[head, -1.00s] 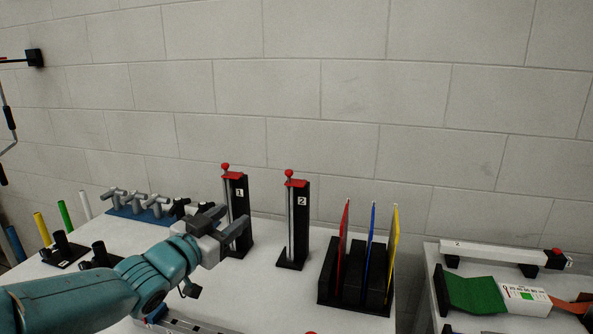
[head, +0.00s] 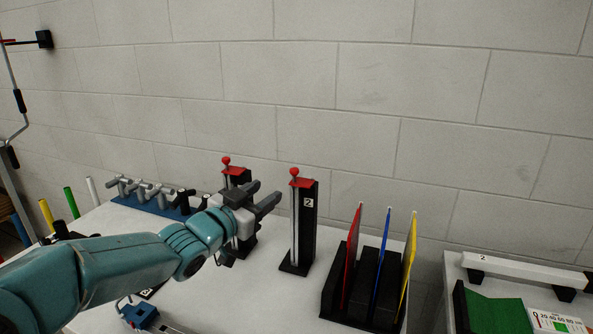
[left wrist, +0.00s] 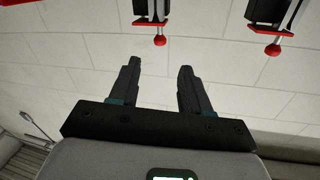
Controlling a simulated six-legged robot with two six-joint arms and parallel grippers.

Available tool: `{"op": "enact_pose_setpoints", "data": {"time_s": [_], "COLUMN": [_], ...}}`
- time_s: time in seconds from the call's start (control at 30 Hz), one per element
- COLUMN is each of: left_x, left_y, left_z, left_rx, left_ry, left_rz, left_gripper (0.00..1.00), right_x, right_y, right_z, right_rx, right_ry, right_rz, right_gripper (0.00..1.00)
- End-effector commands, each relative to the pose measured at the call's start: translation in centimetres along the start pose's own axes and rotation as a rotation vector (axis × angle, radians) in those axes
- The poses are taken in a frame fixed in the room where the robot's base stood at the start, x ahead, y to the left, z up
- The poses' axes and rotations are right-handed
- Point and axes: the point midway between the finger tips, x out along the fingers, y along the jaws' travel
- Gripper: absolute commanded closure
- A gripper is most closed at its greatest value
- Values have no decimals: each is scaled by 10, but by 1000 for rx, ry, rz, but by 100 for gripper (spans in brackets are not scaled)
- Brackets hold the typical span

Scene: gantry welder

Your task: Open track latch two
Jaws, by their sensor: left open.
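Track latch two (head: 304,225) is a black upright post with a red top, a red ball knob (head: 294,171), a silver rail and a label 2. It stands on the white table. My left gripper (head: 266,194) is open and empty, left of latch two, its fingers pointing towards it and apart from it in the picture. It partly hides the similar latch one (head: 237,175). The left wrist view shows the open fingers (left wrist: 157,75) with nothing between them. Two red-knobbed latch tops hang upside down at its upper edge; their numbers cannot be read. My right gripper is out of view.
A black rack (head: 333,290) with red, blue and yellow plates stands right of latch two. A blue base with several grey clamp-like parts (head: 145,190) lies at the back left. A second table (head: 455,268) is at far right. A block wall stands behind.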

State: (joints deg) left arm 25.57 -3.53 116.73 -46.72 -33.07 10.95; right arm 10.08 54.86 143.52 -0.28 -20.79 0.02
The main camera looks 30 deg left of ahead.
Motion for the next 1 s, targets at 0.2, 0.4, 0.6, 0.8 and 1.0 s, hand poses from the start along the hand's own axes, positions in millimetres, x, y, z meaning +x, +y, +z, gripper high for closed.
{"op": "enact_pose_setpoints", "data": {"time_s": [0.2, 0.4, 0.6, 0.8, 1.0], "left_x": [53, 97, 124, 132, 131], "left_y": [2, 2, 2, 2, 2], "left_z": [-2, -2, -1, 0, 0], "left_rx": [-1, 1, 1, 1, 1], "left_ry": [-1, -2, 0, 0, 0], "left_rz": [3, 2, 1, 1, 0], "left_gripper": [53, 53, 53, 53, 62], "right_x": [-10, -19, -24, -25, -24], "right_y": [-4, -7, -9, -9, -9], "right_z": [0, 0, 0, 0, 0], "right_rx": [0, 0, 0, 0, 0], "right_ry": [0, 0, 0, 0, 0], "right_rz": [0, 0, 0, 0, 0], "right_gripper": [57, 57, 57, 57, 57]}}
